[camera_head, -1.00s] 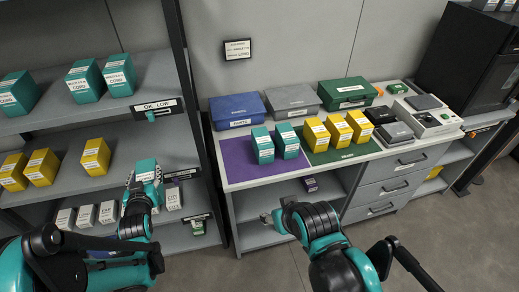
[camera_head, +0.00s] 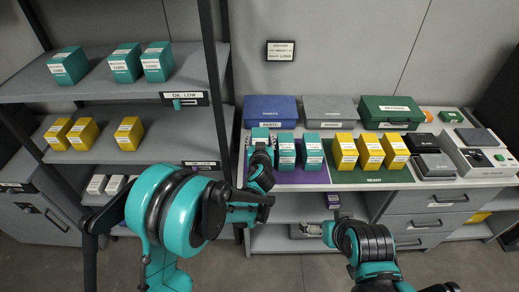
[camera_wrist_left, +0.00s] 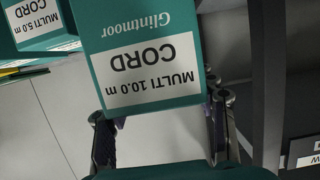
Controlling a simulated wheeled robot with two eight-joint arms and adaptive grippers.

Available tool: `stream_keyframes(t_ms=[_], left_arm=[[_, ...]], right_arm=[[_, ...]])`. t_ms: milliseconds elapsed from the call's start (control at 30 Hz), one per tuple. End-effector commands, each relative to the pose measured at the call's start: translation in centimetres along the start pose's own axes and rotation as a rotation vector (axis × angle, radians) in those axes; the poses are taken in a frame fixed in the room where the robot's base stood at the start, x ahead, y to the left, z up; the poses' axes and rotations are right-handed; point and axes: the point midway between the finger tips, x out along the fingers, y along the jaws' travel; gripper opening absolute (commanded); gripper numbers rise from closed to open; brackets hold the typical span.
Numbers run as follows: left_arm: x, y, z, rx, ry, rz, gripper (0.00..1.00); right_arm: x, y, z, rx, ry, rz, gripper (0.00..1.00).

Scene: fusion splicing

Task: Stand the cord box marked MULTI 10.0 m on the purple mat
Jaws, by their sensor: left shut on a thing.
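A teal and white cord box marked MULTI 10.0 m (camera_wrist_left: 148,72) fills the middle of the left wrist view, its label upside down there. My left gripper (camera_head: 262,160) is shut on it, with a finger at each side in the wrist view. In the head view the box (camera_head: 260,134) is at the left part of the purple mat (camera_head: 316,179), partly hidden by my gripper. I cannot tell whether it touches the mat. Two teal boxes (camera_head: 286,150) stand on the mat just right of it. My right gripper (camera_head: 308,230) is low in front of the table, its jaws unclear.
Blue (camera_head: 270,109), grey and green cases line the table's back. Yellow boxes (camera_head: 370,152) stand on a green mat (camera_head: 376,177) to the right, with black boxes and a splicer beyond. A shelf (camera_head: 110,83) with teal and yellow boxes stands left. A neighbouring box marked MULTI 5.0 m (camera_wrist_left: 40,20) is close.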

Motion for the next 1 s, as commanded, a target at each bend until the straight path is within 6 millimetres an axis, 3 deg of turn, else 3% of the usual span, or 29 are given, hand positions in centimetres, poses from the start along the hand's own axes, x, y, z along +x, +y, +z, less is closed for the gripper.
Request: stream_keyframes(t_ms=[100, 267, 433, 633, 1000], left_arm=[[3.1, -0.2, 0.9, -0.001, 0.001, -0.001, 0.23], [5.1, -0.3, 1.3, 0.001, 0.0, 0.0, 0.23], [5.7, -0.3, 2.1, 0.0, 0.0, 0.001, 0.23], [6.6, -0.3, 5.1, 0.001, 0.0, 0.001, 0.23], [6.7, -0.3, 5.5, 0.001, 0.0, 0.001, 0.23]], right_arm=[[0.8, 0.0, 0.6, 0.0, 0.0, 0.0, 1.0], [1.1, 0.0, 0.8, 0.0, 0.0, 0.0, 1.0], [1.4, 0.0, 1.0, 0.0, 0.0, 0.0, 1.0], [2.5, 0.0, 1.8, 0.0, 0.0, 0.0, 1.0], [2.6, 0.0, 1.9, 0.0, 0.0, 0.0, 1.0]])
